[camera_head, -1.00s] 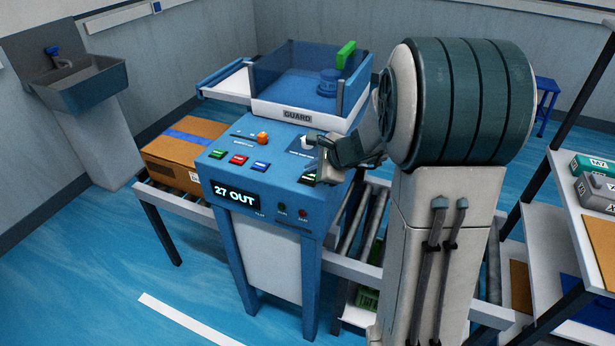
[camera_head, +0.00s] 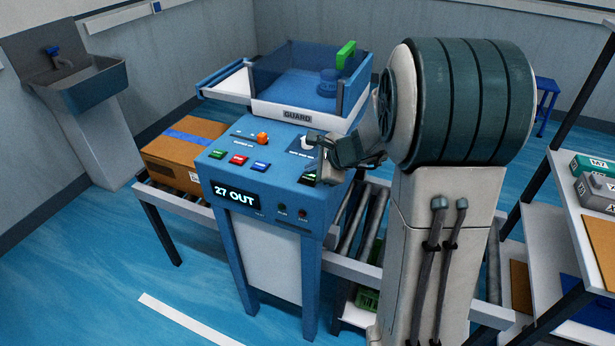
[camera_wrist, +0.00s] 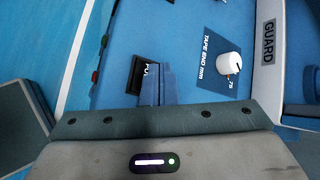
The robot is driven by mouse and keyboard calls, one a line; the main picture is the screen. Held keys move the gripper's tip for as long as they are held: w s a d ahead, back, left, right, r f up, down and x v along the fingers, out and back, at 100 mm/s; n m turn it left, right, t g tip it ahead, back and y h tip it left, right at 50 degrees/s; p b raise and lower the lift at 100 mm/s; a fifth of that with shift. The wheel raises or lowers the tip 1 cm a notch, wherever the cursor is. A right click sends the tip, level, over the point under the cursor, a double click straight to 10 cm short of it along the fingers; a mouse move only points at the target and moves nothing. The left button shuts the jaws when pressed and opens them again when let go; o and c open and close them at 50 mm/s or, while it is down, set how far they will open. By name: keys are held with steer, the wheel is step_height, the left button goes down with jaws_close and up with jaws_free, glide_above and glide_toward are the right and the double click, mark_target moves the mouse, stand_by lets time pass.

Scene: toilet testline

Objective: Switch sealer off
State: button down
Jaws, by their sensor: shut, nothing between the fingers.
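A black switch with some green (camera_head: 309,179) sits at the panel's right edge. In the wrist view, a black plate (camera_wrist: 146,78) with white letters starting "PO" is partly hidden by my fingers. My gripper (camera_wrist: 157,86) is shut and empty, its fingertips over or beside that plate; I cannot tell if they touch. It also shows in the head view (camera_head: 322,172), just right of the switch. The switch's position is unclear.
A white knob (camera_wrist: 229,64), labelled tape end, is close to my fingers. Green, red and blue buttons (camera_head: 239,160) and an orange-knobbed slider (camera_head: 262,139) are further left. A clear guard (camera_head: 297,116) stands behind. A carton (camera_head: 185,150) sits on the left conveyor.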

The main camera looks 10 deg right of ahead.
mark_target(312, 180)
steer(key=shift+f, duration=0.2)
steer(key=shift+f+b, duration=0.3)
steer(key=shift+b, duration=0.3)
stand_by(0.4)
steer(key=shift+r, duration=0.5)
steer(key=shift+p, duration=0.3)
step_height(312, 180, up, 6)
steer(key=p, duration=0.4)
steer(key=shift+p, duration=0.35)
